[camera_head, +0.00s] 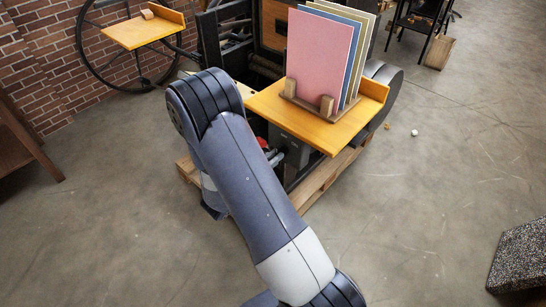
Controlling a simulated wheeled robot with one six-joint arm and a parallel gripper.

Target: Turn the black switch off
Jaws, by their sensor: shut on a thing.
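The hand press (275,35) stands on a wooden pallet (325,180) in the upper middle of the head view. My arm reaches up from the bottom, bends at the elbow and drops on the left side of the press. A small red part (263,143) and some dark parts show between my arm and the press, below the yellow shelf. I cannot make out the black switch or its position; that side of the press is mostly covered by my arm.
The yellow shelf (350,122) juts out above this area, with pink (318,50), blue and cream boards in a wooden rack. A large wheel (84,55) and a second yellow shelf (145,30) stand at upper left. The concrete floor (440,200) at right is mostly clear.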

